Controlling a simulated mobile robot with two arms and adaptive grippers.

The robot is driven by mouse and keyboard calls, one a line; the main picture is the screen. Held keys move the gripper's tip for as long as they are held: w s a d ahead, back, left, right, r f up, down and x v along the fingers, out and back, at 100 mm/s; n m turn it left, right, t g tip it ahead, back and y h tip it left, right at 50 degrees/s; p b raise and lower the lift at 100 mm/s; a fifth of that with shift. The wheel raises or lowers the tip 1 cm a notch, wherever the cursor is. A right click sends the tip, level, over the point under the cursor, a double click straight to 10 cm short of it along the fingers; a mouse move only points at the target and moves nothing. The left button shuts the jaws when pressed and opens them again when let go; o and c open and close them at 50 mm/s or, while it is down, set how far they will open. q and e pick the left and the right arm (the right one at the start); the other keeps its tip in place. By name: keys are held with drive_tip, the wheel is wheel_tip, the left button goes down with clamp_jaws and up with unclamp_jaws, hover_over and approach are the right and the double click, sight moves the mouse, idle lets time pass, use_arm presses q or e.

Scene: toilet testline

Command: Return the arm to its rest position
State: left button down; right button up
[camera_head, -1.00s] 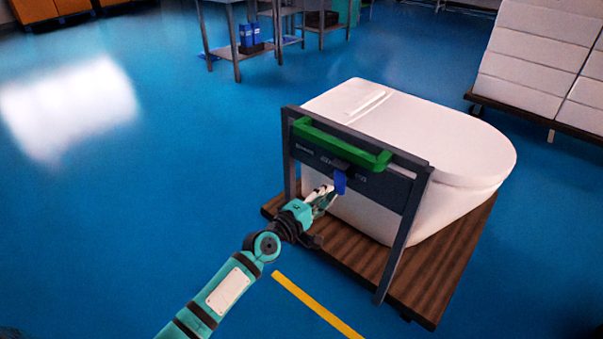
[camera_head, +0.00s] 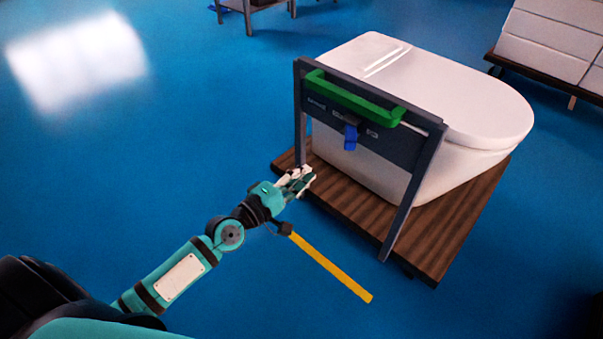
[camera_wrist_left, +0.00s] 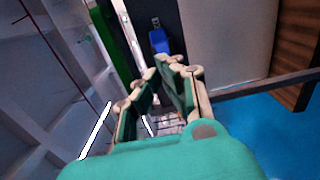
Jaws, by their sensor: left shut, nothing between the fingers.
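My left arm comes in from the lower left in the head view. In the head view the green handle (camera_head: 350,100) and the blue part (camera_head: 351,136) sit on the grey panel, clear of my fingers. My right gripper is not in view.
A white toilet (camera_head: 430,95) stands on a wooden cart base (camera_head: 450,225) behind the grey frame. A yellow floor stripe (camera_head: 330,268) lies below my gripper. White boxes (camera_head: 555,40) on a pallet stand at top right. The blue floor at left is clear.

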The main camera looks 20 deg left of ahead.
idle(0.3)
use_arm(q)
drive_tip(key=s+f+m+g+y, duration=0.1)
drive_tip(key=s+f+m+g, duration=0.4)
drive_tip(key=f, duration=0.6)
drive_tip(key=s+d+f+m+g+y, duration=0.1)
drive_tip(key=s+f+m+g+y, duration=0.15)
drive_tip(key=s+f, duration=0.65)
drive_tip(key=s+f+m+g+y, duration=0.1)
drive_tip(key=s+f+m+g, duration=0.3)
drive_tip(key=f, duration=0.9)
drive_tip(key=s+f+m+g+y, duration=0.2)
drive_tip(key=s+f+m+g, duration=0.15)
drive_tip(key=s+f, duration=0.55)
drive_tip(key=s+a+r+p, duration=0.2)
drive_tip(key=s+p, duration=0.5)
drive_tip(key=s, duration=0.2)
drive_tip(key=s+a+r+m+p, duration=0.1)
drive_tip(key=s+a+p, duration=0.1)
drive_tip(key=s+p, duration=0.6)
drive_tip(key=shift+s+r+g, duration=0.35)
drive_tip(key=shift+r+g, duration=0.05)
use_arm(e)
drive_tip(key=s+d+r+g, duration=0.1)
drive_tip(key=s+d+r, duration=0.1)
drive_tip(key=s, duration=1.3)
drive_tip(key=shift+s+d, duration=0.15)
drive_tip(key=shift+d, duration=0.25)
